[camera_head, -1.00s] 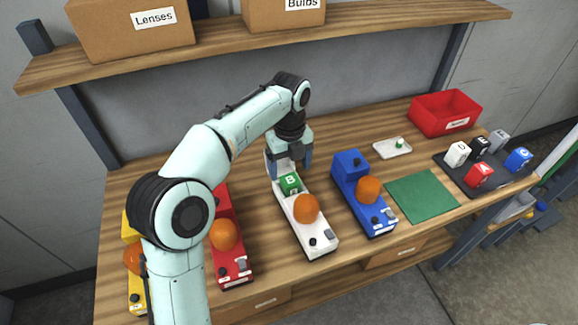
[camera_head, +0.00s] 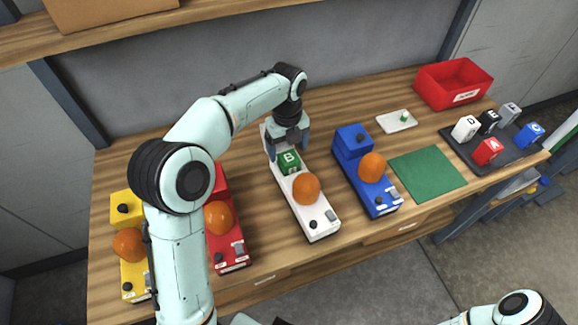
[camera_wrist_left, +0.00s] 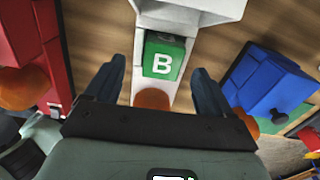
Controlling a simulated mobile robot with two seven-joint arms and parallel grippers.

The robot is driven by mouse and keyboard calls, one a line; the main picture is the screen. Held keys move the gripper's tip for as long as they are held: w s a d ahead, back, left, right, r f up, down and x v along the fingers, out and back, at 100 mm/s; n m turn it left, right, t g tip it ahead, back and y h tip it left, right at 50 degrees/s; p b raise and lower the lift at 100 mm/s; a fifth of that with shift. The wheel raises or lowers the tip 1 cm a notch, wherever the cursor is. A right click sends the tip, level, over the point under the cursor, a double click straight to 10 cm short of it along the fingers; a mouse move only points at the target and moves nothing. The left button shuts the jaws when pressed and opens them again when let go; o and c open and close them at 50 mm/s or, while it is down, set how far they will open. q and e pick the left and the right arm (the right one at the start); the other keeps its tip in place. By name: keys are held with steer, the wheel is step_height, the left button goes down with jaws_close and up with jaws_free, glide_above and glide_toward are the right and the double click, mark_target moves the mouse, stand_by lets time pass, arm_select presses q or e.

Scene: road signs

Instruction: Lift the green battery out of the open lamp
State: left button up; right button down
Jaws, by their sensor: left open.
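The green battery (camera_head: 288,163), marked B, sits in the open bay of the white lamp (camera_head: 318,222), between its raised back end and its orange dome (camera_head: 306,188). My left gripper (camera_head: 288,153) is open at the battery from above. In the left wrist view the battery (camera_wrist_left: 163,57) shows between the two spread fingers (camera_wrist_left: 159,72), with a gap on each side. Neither finger visibly touches it. Part of my right arm shows at the bottom right of the head view; its gripper is out of sight.
A blue lamp (camera_head: 352,150) stands right of the white one; red (camera_head: 228,246) and yellow (camera_head: 134,278) lamps stand left. A green mat (camera_head: 428,173), a white tray (camera_head: 388,124), a red bin (camera_head: 427,92) and a dark tray (camera_head: 518,153) with several battery blocks lie further right.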

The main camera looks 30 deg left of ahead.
mark_target(289, 157)
arm_select(q)
steer(key=f, duration=0.5)
steer(key=shift+w+d+b, duration=0.1)
steer(key=shift+d+b, duration=0.1)
steer(key=shift+b, duration=0.1)
arm_select(e)
steer(key=shift+s+f, duration=0.25)
steer(key=shift+f, duration=0.15)
arm_select(q)
steer(key=shift+r, duration=0.1)
steer(key=c, duration=1.4)
steer(key=shift+r, duration=0.1)
